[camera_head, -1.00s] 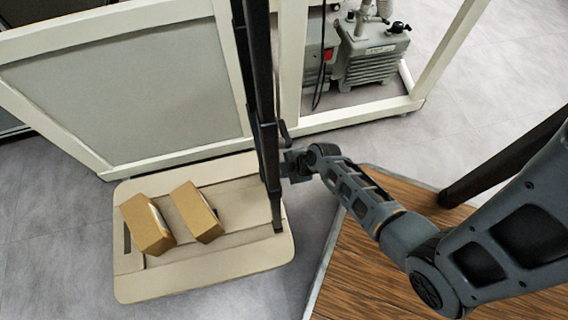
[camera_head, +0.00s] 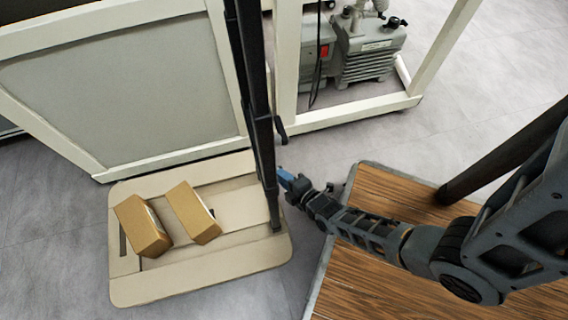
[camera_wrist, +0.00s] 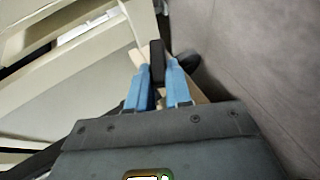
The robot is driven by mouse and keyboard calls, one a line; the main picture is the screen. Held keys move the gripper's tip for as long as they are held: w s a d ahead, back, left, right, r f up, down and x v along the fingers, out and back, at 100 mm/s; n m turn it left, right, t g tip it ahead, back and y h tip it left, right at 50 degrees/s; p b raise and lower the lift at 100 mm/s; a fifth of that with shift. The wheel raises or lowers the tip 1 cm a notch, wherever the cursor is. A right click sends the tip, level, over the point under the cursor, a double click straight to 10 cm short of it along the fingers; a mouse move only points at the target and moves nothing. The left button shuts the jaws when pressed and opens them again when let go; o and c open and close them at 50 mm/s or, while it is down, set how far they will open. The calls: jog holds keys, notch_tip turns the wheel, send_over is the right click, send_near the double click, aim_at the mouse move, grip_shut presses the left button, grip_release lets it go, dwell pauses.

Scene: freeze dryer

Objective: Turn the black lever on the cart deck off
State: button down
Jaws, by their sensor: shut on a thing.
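The cart deck (camera_head: 200,279) is a beige platform low on the floor, with dark upright posts (camera_head: 262,140) at its right side. In the wrist view, the black lever (camera_wrist: 157,60) stands upright between the blue fingertips. My gripper (camera_head: 284,176) is beside the posts at the deck's right edge, and its blue fingers also show in the wrist view (camera_wrist: 159,80). It is shut on the black lever. In the head view the lever's held part is too small to make out.
Two cardboard boxes, one (camera_head: 143,227) left of the other (camera_head: 193,212), lie on the deck. A white frame with a grey panel (camera_head: 130,95) stands behind. A grey pump (camera_head: 368,52) sits inside the frame. A wooden surface (camera_head: 400,285) lies at right, under my arm.

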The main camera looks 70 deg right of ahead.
jog(key=shift+f+h, duration=0.2)
jog(key=shift+h, duration=0.1)
dwell(0.4)
jog(key=c, duration=1)
grip_release()
jog(key=shift+c, duration=0.2)
jog(key=shift+s+r, duration=0.1)
